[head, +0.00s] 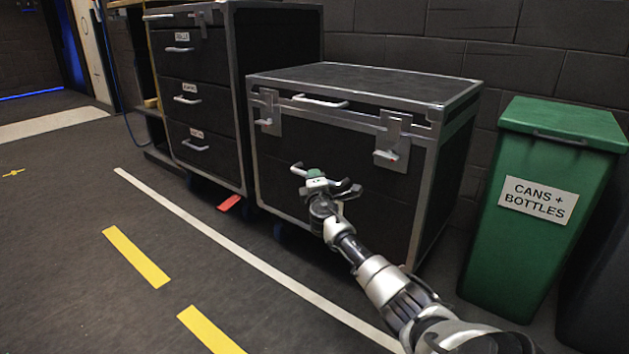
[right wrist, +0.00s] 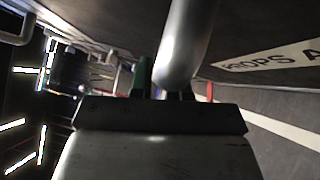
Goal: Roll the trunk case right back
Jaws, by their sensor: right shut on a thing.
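My right gripper (head: 318,183) is at the case's front face, shut on the silver front handle (head: 297,169). In the right wrist view this handle (right wrist: 188,45) is a thick silver bar running up from between the fingers (right wrist: 165,92). A white label (right wrist: 268,56) on the case front is partly in that view. My left gripper is not in view.
A black drawer cabinet (head: 190,62) on casters stands close on the left, with a red wedge (head: 229,203) on the floor by it. A green bin (head: 537,205) stands to the right. The floor in front is clear, with a white line (head: 240,257) and yellow dashes (head: 135,257).

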